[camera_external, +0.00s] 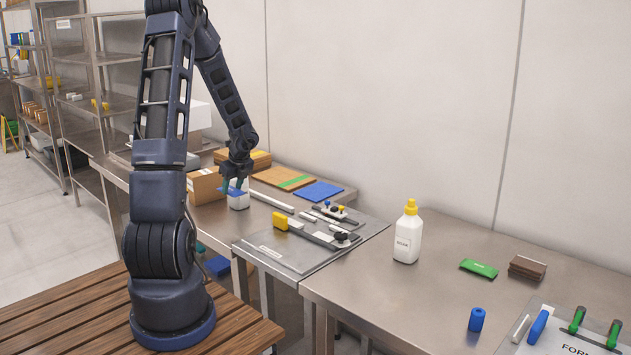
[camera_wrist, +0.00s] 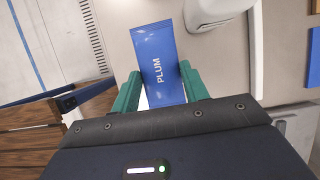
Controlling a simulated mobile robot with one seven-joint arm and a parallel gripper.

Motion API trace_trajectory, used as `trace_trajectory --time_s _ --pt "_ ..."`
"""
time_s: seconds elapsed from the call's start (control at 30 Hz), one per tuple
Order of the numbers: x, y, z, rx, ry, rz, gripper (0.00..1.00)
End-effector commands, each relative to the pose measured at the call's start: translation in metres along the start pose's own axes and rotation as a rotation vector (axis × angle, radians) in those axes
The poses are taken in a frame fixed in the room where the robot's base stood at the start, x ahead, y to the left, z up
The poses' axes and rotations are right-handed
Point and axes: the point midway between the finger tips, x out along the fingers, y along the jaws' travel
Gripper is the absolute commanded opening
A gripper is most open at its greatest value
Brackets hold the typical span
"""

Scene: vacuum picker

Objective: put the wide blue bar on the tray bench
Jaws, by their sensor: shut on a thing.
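The wide blue bar (camera_wrist: 155,60), marked PLUM, is between the two green fingers of my gripper (camera_wrist: 162,88) in the wrist view. My gripper is shut on it, and the bar's far end sticks out beyond the fingertips. In the external view my gripper (camera_external: 236,185) is low over the left part of the steel bench (camera_external: 270,228), with the blue bar (camera_external: 237,193) at its tips. A small white object (camera_external: 239,203) shows just under the bar; whether they touch is unclear. I cannot tell which bench part is the tray bench.
Cardboard boxes (camera_external: 205,186) stand left of my gripper. A blue sheet (camera_external: 318,192) and a brown board (camera_external: 284,178) lie behind to the right. A grey board with a yellow-ended tool (camera_external: 280,221) lies to the right. A white bottle (camera_external: 408,235) stands farther right, with bare steel around it.

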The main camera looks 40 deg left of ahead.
Motion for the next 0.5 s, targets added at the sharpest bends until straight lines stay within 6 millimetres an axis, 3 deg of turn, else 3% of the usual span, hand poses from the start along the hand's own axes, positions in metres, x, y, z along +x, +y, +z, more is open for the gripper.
trace_trajectory --time_s 0.2,0.5 --pt "0.042 0.000 -0.018 0.003 0.002 0.002 0.22" --pt "0.065 0.000 -0.027 0.000 0.000 0.000 0.22"
